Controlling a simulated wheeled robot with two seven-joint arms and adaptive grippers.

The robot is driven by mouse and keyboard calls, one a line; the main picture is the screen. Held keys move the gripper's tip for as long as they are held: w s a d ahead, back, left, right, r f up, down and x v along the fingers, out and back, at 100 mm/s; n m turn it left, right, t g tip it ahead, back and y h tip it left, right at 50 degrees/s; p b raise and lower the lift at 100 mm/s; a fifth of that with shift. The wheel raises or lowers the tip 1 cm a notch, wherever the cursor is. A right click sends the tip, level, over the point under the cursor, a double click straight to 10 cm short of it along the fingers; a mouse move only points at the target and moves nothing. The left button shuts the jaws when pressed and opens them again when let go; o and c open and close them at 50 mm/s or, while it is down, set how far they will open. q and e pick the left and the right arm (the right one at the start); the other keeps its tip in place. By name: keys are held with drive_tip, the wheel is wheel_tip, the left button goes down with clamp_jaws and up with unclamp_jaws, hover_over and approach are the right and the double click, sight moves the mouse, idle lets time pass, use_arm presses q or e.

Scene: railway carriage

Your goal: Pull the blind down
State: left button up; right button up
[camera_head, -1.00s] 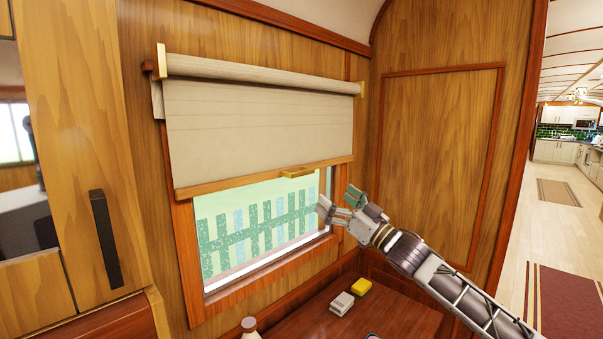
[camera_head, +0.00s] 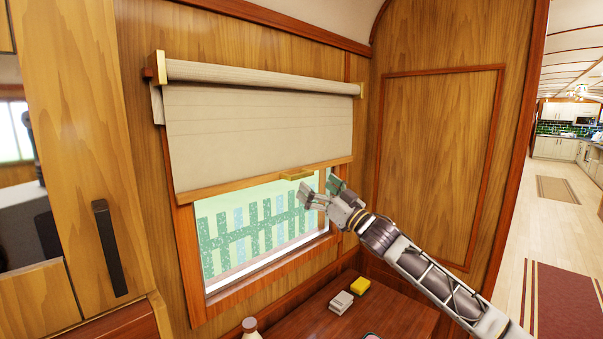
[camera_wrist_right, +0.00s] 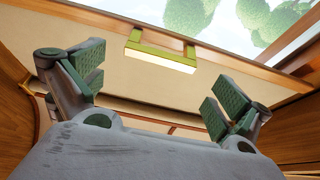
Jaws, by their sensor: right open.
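The cream roller blind (camera_head: 255,125) hangs partway down the window, with a wooden bar (camera_head: 235,187) along its lower edge. A small brass handle (camera_head: 297,174) sits on that bar, right of its middle. In the right wrist view the handle (camera_wrist_right: 160,55) shows beyond the fingertips, between them sideways and apart from them. My right gripper (camera_head: 321,190) is open and empty, just right of and slightly below the handle. Its two green-padded fingers (camera_wrist_right: 152,95) are spread wide in the wrist view. My left gripper is not in view.
The window glass (camera_head: 255,230) below the blind shows a fence outside. A wooden table (camera_head: 375,318) below holds a yellow block (camera_head: 360,285), a pale block (camera_head: 341,302) and a bottle (camera_head: 250,328). A wood-panelled wall (camera_head: 440,150) stands right of the window.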

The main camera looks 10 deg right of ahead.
sight(303, 175)
drive_tip(key=p+x, duration=0.1)
drive_tip(key=x, duration=0.4)
drive_tip(key=shift+p+x, duration=0.3)
drive_tip(key=shift+x, duration=0.45)
drive_tip(key=shift+f, duration=0.1)
